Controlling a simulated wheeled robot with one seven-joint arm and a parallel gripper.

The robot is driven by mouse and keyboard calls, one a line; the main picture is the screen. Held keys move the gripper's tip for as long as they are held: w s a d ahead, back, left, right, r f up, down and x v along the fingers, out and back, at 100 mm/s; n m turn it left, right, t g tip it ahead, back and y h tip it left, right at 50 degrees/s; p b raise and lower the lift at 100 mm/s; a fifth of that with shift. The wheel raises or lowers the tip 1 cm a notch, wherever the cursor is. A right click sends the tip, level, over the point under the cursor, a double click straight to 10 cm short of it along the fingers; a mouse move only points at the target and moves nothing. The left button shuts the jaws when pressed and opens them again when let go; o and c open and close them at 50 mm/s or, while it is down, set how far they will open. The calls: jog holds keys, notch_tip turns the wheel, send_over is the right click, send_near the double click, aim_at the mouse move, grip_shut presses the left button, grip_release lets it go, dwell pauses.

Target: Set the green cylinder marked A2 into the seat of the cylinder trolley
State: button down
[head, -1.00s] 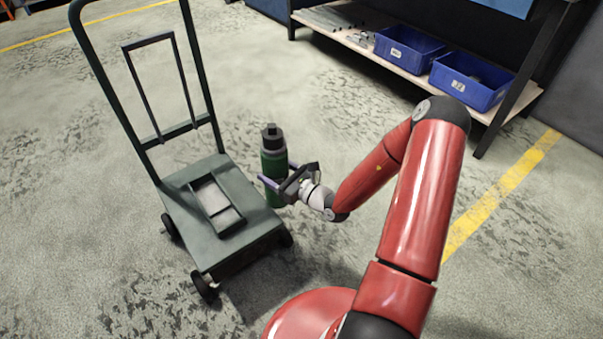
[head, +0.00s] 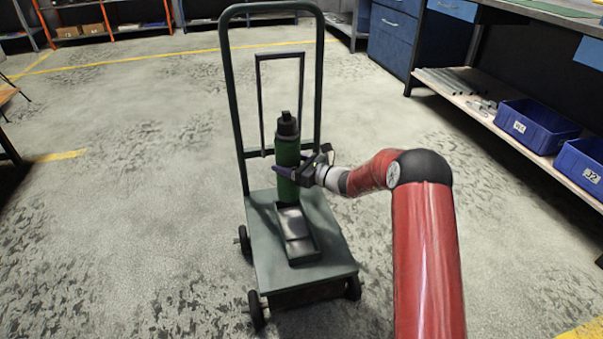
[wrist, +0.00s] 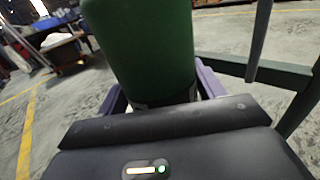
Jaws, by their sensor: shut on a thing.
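The green cylinder (head: 287,162) with a black cap is upright over the deck of the cylinder trolley (head: 330,235). My gripper (head: 285,172) is shut on it from the right side, around its body. In the wrist view the cylinder (wrist: 145,45) fills the space between my purple fingers (wrist: 160,90). The seat (head: 297,232) is a raised rectangular frame on the deck. The cylinder's lower end appears at or above the seat's far end; I cannot tell whether it touches. No A2 mark is readable.
The trolley's tall handle frame (head: 228,90) stands behind the cylinder. A bench shelf (head: 480,115) with blue bins (head: 537,125) is at the right. The floor left of the trolley is clear.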

notch_tip(320, 180, down, 4)
jog(key=shift+r+b, duration=0.25)
jog(key=shift+b, duration=0.7)
jog(key=shift+d, duration=0.1)
